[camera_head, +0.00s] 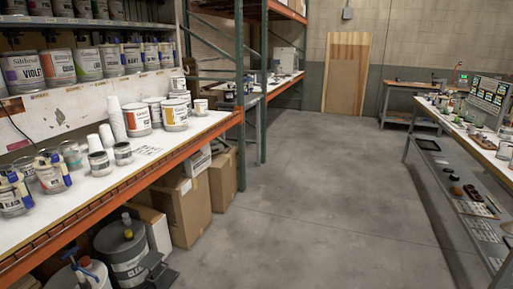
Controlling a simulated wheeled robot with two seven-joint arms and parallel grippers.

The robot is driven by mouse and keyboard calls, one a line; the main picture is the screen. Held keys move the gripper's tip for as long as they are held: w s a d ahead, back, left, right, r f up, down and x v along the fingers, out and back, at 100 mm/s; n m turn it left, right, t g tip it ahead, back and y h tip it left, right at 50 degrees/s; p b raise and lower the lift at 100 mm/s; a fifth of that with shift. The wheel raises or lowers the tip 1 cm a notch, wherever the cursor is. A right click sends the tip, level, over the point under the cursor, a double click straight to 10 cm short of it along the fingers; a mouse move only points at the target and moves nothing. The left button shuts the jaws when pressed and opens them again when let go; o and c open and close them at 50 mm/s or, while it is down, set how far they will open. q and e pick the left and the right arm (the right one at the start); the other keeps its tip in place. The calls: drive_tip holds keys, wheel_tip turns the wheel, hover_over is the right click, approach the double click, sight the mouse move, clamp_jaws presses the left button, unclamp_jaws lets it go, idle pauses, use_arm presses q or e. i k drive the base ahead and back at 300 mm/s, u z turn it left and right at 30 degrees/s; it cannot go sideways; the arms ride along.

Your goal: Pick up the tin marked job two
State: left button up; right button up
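Several tins stand on the white bench top (185,140) at the left, but their markings are too small to tell which says job two. Two small grey tins (123,154) stand near the middle of the bench, with dark writing on the surface to their right. At the left edge are larger tins (49,177) with blue and yellow items at their sides. Farther back stand a white tin with an orange label (137,120), one with a yellow label (175,115) and a small white tin (201,107). Neither of my grippers is in view.
Shelves above hold paint tins, one marked violet (22,72). Stacked white cups (117,119) stand on the bench. Cardboard boxes (188,208) and a drum (123,252) sit below. The concrete floor (330,190) is clear up to the right workbench (448,125).

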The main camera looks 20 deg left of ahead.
sight(123, 151)
drive_tip(key=u, duration=0.35)
drive_tip(key=i, duration=2)
drive_tip(key=u, duration=1.65)
drive_tip(key=i, duration=1.1)
drive_tip(key=u, duration=1.5)
drive_tip(key=i, duration=0.2)
drive_tip(key=z, duration=0.15)
